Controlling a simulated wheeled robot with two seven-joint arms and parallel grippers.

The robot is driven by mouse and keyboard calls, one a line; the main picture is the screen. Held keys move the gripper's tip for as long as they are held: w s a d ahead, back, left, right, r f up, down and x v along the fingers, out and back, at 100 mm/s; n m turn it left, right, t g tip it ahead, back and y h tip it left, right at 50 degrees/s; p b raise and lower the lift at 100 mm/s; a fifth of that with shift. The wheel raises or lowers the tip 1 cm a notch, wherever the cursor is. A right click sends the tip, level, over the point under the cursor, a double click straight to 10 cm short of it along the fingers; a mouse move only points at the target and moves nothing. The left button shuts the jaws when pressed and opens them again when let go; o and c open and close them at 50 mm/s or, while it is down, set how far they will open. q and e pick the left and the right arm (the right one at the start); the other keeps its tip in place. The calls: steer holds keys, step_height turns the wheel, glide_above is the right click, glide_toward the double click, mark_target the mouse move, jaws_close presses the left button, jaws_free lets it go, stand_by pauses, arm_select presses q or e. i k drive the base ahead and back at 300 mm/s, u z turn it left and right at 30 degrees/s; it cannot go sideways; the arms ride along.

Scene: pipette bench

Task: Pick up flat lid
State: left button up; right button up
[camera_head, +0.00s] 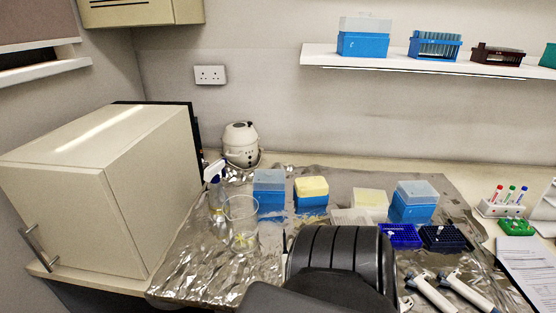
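I cannot single out a flat lid for certain. A pale, low, flat-topped piece (351,217) lies in front of a pale yellow-topped box (371,199); my arm partly hides it. Blue boxes with cloudy clear covers stand on the foil at left (269,187) and right (416,195). A blue box with a yellow top (311,189) stands between them. A large black ribbed part of my own arm fills the bottom middle and hides the bench behind it. Neither gripper shows clearly.
A glass beaker (241,222) and a spray bottle (214,184) stand on the crumpled foil (190,255) at left. A blue rack (399,236), a dark rack (446,238) and pipettes (433,292) lie at right. A large cabinet (105,190) borders the left. A shelf (415,67) overhangs the back.

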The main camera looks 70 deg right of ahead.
mark_target(360, 217)
steer(key=u, duration=0.25)
steer(key=k, duration=1.15)
steer(key=z, duration=0.1)
